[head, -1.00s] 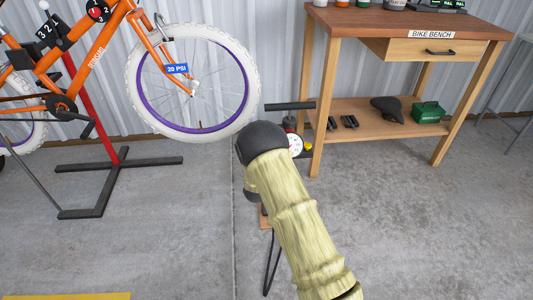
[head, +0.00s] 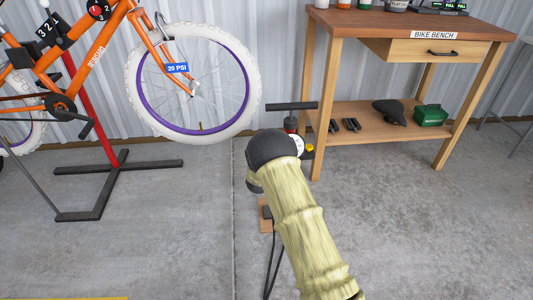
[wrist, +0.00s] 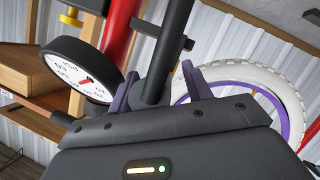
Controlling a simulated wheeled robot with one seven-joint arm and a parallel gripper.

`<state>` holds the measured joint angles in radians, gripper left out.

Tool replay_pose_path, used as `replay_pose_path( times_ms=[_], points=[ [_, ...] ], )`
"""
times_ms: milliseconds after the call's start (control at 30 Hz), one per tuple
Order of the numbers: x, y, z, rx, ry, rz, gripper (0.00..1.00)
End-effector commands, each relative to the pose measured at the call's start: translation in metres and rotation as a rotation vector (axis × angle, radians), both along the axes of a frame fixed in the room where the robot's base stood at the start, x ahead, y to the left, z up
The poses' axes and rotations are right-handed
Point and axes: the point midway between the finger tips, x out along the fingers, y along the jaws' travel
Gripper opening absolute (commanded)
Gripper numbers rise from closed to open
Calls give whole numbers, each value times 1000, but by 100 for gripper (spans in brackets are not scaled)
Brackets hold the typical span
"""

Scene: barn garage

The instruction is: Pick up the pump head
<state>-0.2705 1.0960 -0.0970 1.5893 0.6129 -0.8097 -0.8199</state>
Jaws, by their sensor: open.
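The floor pump stands upright between the bike wheel and the bench, with its black T-handle (head: 291,106) showing above my arm in the head view. Its round white gauge (wrist: 82,82) is close on the left in the wrist view, beside the red barrel (wrist: 121,35). A black, stem-like part with a small side lever, which looks like the pump head (wrist: 174,40), rises beside the barrel. My gripper (wrist: 157,84) is open, with its two purple-grey fingers on either side of the lower black stem. I cannot tell if they touch it. My arm hides the gripper in the head view.
The orange bike's white-tyred wheel (head: 194,84) is left of the pump. The bike stand (head: 117,168) has feet on the floor. The wooden bench (head: 415,22) is close on the right. A yellow piece (wrist: 70,16) sits above the gauge. Concrete floor is open in front.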

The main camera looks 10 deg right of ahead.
Motion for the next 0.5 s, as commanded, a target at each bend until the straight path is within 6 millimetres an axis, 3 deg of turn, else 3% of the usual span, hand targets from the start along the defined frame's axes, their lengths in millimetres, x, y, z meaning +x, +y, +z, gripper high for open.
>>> replay_pose_path(
  times_ms=[367,500],
  points=[
    [0,3,1,0,-1,4,50],
    [-1,8,1,0,-1,11,21]
  ],
)
